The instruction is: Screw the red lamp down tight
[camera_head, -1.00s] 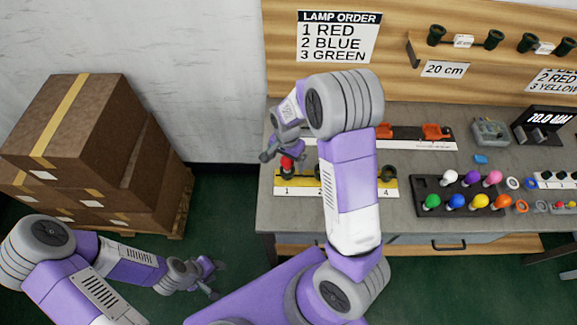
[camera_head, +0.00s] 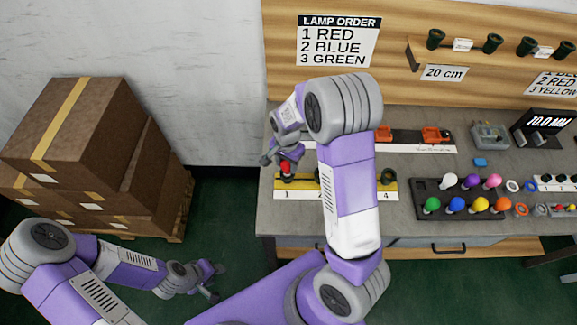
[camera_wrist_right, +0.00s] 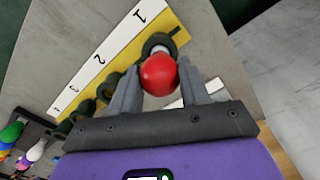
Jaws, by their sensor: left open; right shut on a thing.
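The red lamp (camera_wrist_right: 159,75) is between the fingers of my right gripper (camera_wrist_right: 160,85), which is shut on it. Its pale base meets the dark socket (camera_wrist_right: 157,42) beside number 1 on the yellow strip (camera_wrist_right: 175,28). How deep the lamp sits in the socket cannot be told. In the head view the red lamp (camera_head: 286,168) is at the left end of the numbered strip (camera_head: 310,194), below my right gripper (camera_head: 279,160). My left gripper (camera_head: 212,282) is open and empty, low over the green floor, away from the bench.
More dark sockets (camera_wrist_right: 104,87) follow along the strip. A black tray (camera_head: 425,206) with several coloured lamps stands to the right on the grey bench. Orange parts (camera_head: 432,136) lie at the back. Stacked boxes (camera_head: 80,150) stand on the left. My right arm hides part of the strip.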

